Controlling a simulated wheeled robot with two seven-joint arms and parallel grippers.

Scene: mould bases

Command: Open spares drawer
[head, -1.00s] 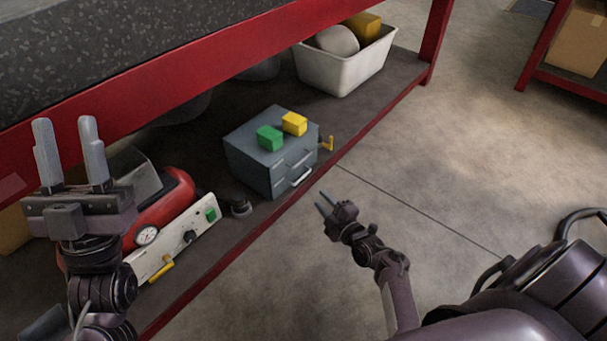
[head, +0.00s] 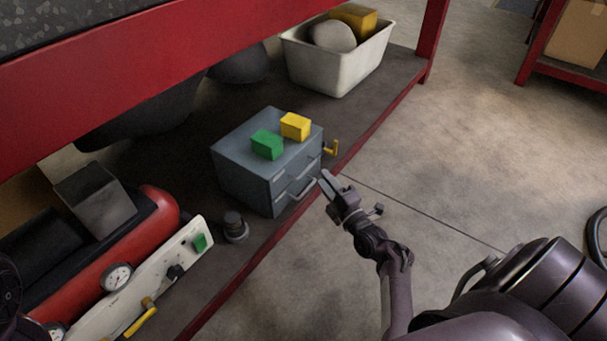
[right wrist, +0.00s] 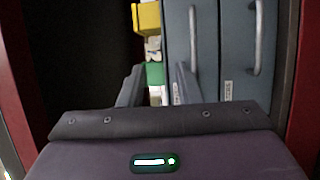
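The grey-blue drawer cabinet (head: 240,178) stands on the lower shelf, with two drawers that look shut. The lower drawer's light bar handle (head: 303,191) shows in the head view. In the right wrist view the cabinet appears turned sideways, with an upper-drawer handle (right wrist: 194,42), a lower-drawer handle (right wrist: 258,38) and a small label (right wrist: 228,90), too small to read surely. My right gripper (head: 325,180) is just in front of the drawer fronts, beside the handles. In the right wrist view its fingers (right wrist: 158,88) are apart with nothing between them. My left gripper is out of view.
A green block (head: 267,144) and a yellow block (head: 295,126) lie on the cabinet. A white bin (head: 340,70) stands behind. A red machine (head: 155,212) with gauges and a white panel (head: 165,272) is at left. The red shelf beam (head: 200,65) runs overhead. Open floor lies right.

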